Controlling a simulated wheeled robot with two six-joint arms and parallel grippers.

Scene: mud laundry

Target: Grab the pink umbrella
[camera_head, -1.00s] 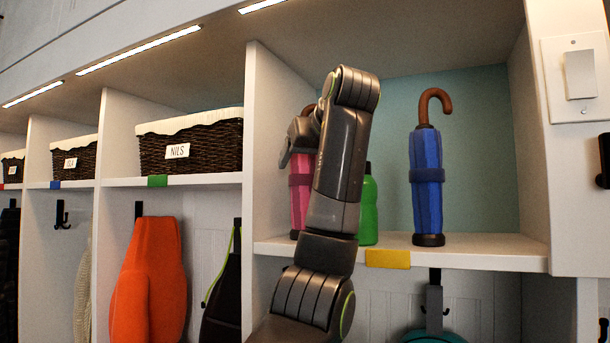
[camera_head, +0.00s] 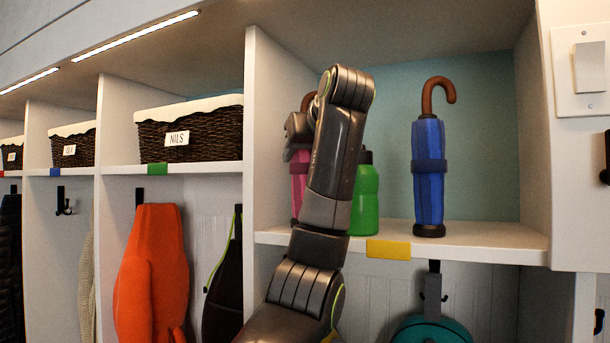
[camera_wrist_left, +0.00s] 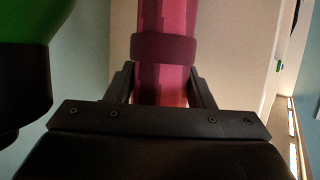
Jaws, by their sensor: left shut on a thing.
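The pink umbrella (camera_head: 298,172) stands upright on the white shelf at the left of the right-hand cubby, partly hidden behind my left arm. Its brown handle (camera_head: 308,101) shows above the gripper. In the left wrist view the umbrella (camera_wrist_left: 163,85), with its dark strap (camera_wrist_left: 163,48), is between the two fingers. My right gripper is not in view.
A green bottle (camera_head: 364,200) stands close to the right of the pink umbrella. A blue umbrella (camera_head: 428,178) stands farther right on the shelf (camera_head: 480,240). The cubby's white divider (camera_head: 262,150) is close on the left. A basket (camera_head: 190,137) is in the neighbouring cubby.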

